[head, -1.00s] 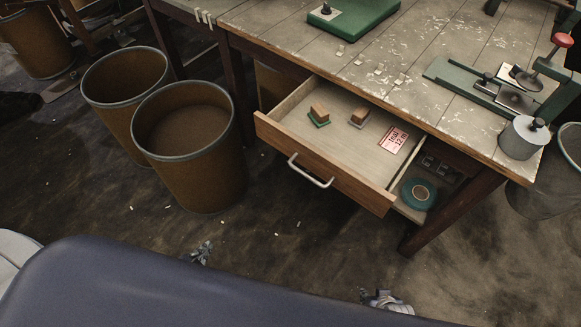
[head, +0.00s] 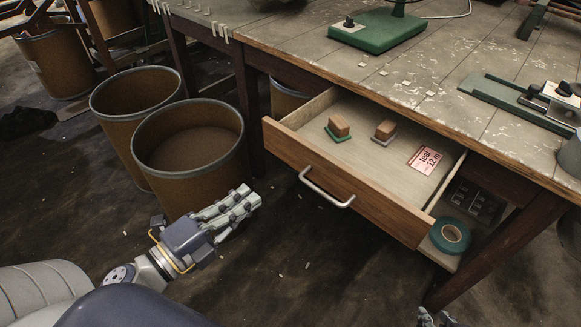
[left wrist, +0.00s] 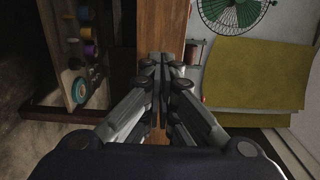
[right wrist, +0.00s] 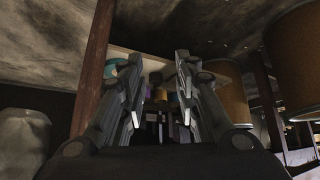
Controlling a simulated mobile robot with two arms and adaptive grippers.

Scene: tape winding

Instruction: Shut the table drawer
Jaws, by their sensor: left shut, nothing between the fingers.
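The table drawer (head: 345,175) stands pulled out from under the worn table (head: 420,55). Its wooden front has a pale bar handle (head: 327,190). Inside lie two small wooden blocks on green and grey bases and a red-and-white label (head: 425,160). My left gripper (head: 252,197) is shut and empty, in front of the drawer and left of the handle, apart from it. In the left wrist view its fingers (left wrist: 163,62) are together before a wooden panel. My right gripper (head: 437,320) barely shows at the bottom edge; in the right wrist view its fingers (right wrist: 158,60) are spread, with nothing between them.
Two brown bins (head: 190,160) stand left of the drawer, close to my left gripper. A teal tape roll (head: 450,236) lies on a shelf right of the drawer, by a table leg (head: 495,250). The floor in front is mostly clear.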

